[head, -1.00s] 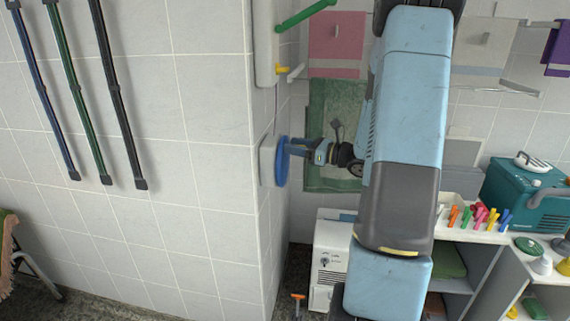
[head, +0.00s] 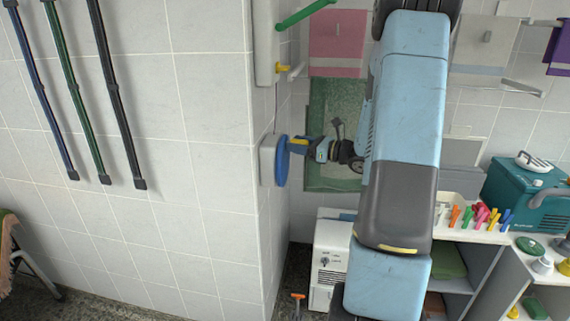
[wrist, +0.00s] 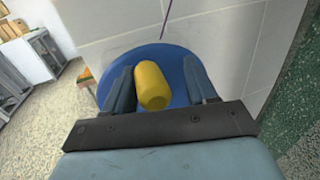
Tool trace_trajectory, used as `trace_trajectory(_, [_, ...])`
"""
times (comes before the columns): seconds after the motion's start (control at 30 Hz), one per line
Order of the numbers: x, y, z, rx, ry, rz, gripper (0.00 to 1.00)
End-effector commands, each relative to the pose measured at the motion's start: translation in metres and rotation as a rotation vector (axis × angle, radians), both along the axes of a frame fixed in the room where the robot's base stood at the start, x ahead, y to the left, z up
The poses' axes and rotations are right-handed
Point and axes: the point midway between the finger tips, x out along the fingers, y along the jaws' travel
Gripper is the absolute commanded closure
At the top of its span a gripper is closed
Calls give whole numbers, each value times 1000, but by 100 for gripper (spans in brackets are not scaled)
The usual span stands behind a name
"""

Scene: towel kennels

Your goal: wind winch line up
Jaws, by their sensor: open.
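The winch is a grey wall box (head: 267,160) with a round blue disc (head: 282,162) on the corner wall. The blue disc also shows in the wrist view (wrist: 172,62), with a yellow knob (wrist: 152,86) standing out from it. My gripper (wrist: 160,84) is open, one finger on each side of the knob. Some gap shows at the right finger; the knob is close to the left one. In the head view my gripper (head: 297,147) reaches the disc from the right. A thin dark line (wrist: 167,18) runs upward from behind the disc.
Long blue, green and black straps hang on the tiled wall at left. Above the winch is a wall-mounted unit with a green bar (head: 305,15) and a yellow piece (head: 282,69). A white cabinet (head: 331,255) and a shelf with coloured pegs and a teal box (head: 530,195) stand right.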

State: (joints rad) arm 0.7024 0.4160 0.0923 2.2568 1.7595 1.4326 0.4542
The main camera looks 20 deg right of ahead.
Motion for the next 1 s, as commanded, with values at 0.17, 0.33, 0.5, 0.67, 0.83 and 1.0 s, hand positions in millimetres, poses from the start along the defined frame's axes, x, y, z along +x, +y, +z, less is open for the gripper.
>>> trace_trajectory(0.17, [-1, 4, 2, 4, -3, 14, 32])
trace_trajectory(0.33, [-10, -10, 2, 4, -5, 12, 32])
trace_trajectory(0.5, [-19, -25, 2, 3, -4, 9, 32])
trace_trajectory(0.67, [-28, -39, 2, 3, -4, 6, 32])
trace_trajectory(0.83, [-37, -52, 2, 3, -4, 6, 32])
trace_trajectory(1.0, [-45, -66, 2, 2, -5, 5, 32])
